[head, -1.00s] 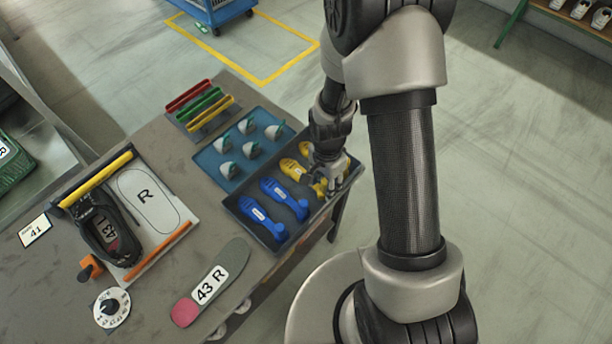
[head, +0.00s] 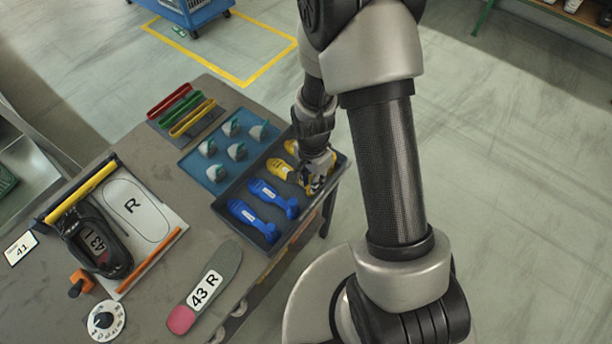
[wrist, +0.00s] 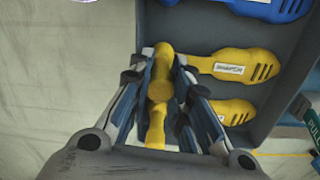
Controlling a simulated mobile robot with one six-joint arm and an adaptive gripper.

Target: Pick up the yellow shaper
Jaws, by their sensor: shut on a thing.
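Two yellow shapers lie side by side in the dark tray. The labelled yellow shaper (wrist: 235,66) has its flat body in the tray and its knobbed handle between my fingers in the wrist view. My gripper (wrist: 160,92) is shut on that handle, one finger pad on each side. The second yellow shaper (wrist: 232,110) lies beside it, partly hidden by my right finger. In the head view my gripper (head: 312,184) is low at the tray's right end and covers part of the yellow shaper (head: 279,168). I cannot tell whether the held shaper is clear of the tray floor.
Two blue shapers (head: 254,216) share the dark tray (head: 226,222). A blue tray (head: 197,170) with several white-and-green pieces adjoins it. Red, green and yellow bars (head: 181,112) stand behind. A grey 43 R insole (head: 207,283) lies in front. Open floor lies right of the table.

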